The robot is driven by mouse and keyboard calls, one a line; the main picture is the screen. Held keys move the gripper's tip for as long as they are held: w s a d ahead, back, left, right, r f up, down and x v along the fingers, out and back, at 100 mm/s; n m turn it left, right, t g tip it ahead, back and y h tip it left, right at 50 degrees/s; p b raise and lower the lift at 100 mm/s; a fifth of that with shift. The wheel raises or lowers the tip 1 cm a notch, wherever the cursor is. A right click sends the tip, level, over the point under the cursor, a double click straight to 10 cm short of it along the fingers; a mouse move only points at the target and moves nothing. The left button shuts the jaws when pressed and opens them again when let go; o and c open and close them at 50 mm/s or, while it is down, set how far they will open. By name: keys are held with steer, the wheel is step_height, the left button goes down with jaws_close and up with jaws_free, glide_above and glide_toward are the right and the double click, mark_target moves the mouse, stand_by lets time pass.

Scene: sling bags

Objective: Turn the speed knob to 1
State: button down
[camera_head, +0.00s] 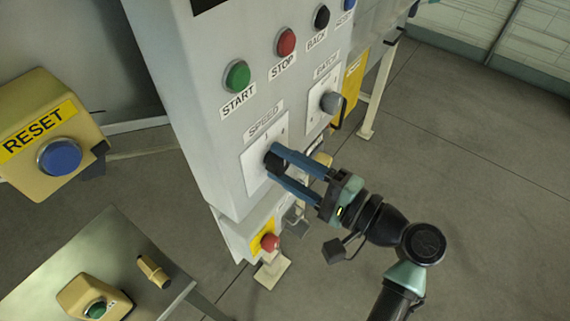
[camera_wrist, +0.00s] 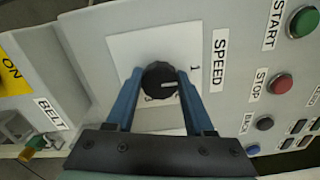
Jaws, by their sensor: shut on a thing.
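The black speed knob (camera_head: 271,163) sits on a white plate under the SPEED label on the grey control panel. In the wrist view the knob (camera_wrist: 159,77) is between the two blue fingers of my gripper (camera_head: 272,164), which are shut on its sides. A short white mark on the knob points right in the wrist view, towards the SPEED label side. The printed 1 (camera_wrist: 193,70) is on that same side, and the mark points roughly its way. Part of the dial is hidden by the fingers, and other numbers are hard to read.
Green START (camera_head: 237,76) and red STOP (camera_head: 285,42) buttons are above the knob. A second grey knob (camera_head: 331,102) is to its right. A red button on yellow (camera_head: 269,242) is below. A yellow RESET box (camera_head: 45,135) stands left; open floor lies right.

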steer(key=shift+c, duration=1.4)
jaws_free()
steer(key=b+v, duration=0.2)
steer(key=v, duration=1.1)
